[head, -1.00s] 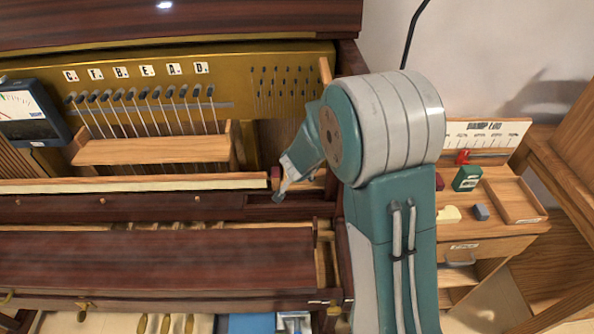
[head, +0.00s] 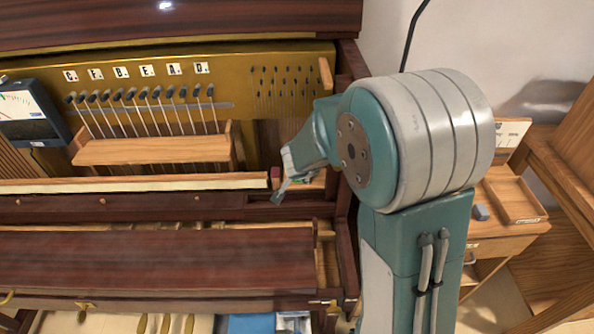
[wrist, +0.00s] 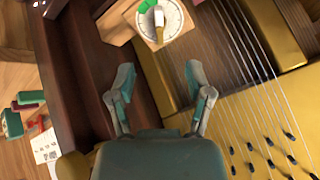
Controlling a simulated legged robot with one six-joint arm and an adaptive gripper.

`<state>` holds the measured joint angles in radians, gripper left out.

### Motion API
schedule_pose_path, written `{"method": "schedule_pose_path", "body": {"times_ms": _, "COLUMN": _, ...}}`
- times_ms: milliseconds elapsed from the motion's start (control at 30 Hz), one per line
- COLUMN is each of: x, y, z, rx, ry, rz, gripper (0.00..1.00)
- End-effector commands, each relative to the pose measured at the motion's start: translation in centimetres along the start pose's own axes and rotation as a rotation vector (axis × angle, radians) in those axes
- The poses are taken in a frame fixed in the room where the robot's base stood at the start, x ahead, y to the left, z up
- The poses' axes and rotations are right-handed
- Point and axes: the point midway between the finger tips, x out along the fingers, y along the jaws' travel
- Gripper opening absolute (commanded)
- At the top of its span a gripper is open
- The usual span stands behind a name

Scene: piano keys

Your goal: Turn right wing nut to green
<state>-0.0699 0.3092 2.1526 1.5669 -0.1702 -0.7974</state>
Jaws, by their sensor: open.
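In the wrist view, a round white dial (wrist: 174,17) with a green sector (wrist: 147,5) sits on a small wooden block (wrist: 119,21) at the top. A brass-coloured wing nut (wrist: 159,24) stands at the dial's middle, its long side running roughly up and down in the picture. My gripper (wrist: 161,75) is open and empty, its two fingers spread below the dial and apart from it. In the head view my gripper (head: 281,191) is at the right end of the piano's long pale rail, and the wing nut cannot be made out there.
Taut strings and tuning pins (wrist: 262,157) on a gold plate lie right of my gripper in the wrist view. A dark wooden piano side (wrist: 85,70) lies left. In the head view, a side table (head: 497,236) with a tray (head: 516,201) stands right of my arm.

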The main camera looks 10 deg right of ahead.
Motion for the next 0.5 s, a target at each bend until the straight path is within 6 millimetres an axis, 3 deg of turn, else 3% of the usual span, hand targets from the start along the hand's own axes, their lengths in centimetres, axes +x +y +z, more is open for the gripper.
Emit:
{"method": "schedule_pose_path", "body": {"times_ms": 467, "x": -1.15, "y": 0.00, "z": 0.01, "rx": -0.001, "ry": 0.000, "rz": -0.001, "gripper": 0.66}}
{"method": "schedule_pose_path", "body": {"times_ms": 500, "x": -1.15, "y": 0.00, "z": 0.01, "rx": -0.001, "ry": 0.000, "rz": -0.001, "gripper": 0.54}}
